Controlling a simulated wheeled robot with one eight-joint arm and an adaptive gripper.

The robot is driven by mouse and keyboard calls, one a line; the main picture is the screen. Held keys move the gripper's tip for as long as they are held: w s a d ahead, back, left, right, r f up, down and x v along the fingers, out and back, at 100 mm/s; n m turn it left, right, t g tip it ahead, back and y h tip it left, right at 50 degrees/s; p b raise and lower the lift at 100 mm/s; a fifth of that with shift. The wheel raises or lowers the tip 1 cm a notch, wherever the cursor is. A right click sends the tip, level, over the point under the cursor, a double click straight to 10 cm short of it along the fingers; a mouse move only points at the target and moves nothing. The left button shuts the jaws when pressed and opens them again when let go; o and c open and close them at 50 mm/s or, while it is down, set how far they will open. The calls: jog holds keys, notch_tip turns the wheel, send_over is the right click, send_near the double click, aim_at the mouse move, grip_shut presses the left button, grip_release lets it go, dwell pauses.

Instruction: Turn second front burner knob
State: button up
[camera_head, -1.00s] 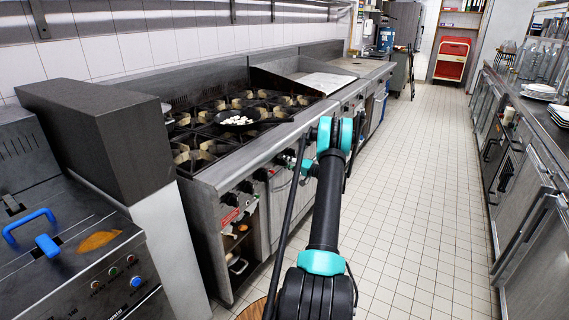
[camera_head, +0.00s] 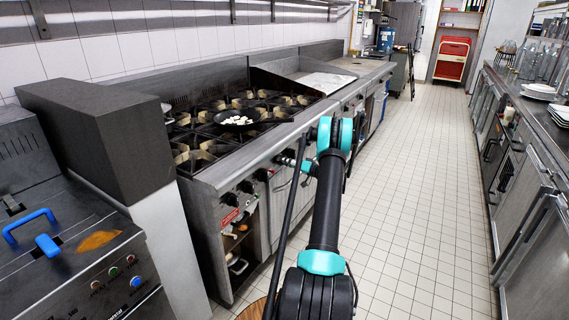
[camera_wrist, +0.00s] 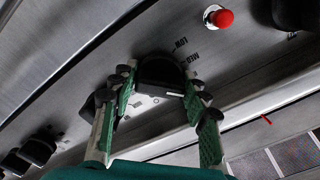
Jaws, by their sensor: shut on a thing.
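A black burner knob (camera_wrist: 158,73) sits on the grey metal front panel, in the upper middle of the wrist view. My gripper (camera_wrist: 158,85) has its green-padded fingers on either side of this knob and is shut on it. Printed markings show on the panel beside the knob. In the head view my gripper is at the stove's front panel, largely behind my arm, and the held knob cannot be made out there. Other black front knobs (camera_head: 246,186) show to the left of it along the panel.
A red button (camera_wrist: 222,18) and another black knob lie near the held knob. A black pan (camera_head: 238,127) with white pieces stands on the burner grates. A fryer with blue handles (camera_head: 47,245) is at left. The tiled floor (camera_head: 420,220) is clear.

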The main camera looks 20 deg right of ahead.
jog(key=o, duration=1.1)
jog(key=v, duration=1.2)
jog(key=shift+d, duration=0.1)
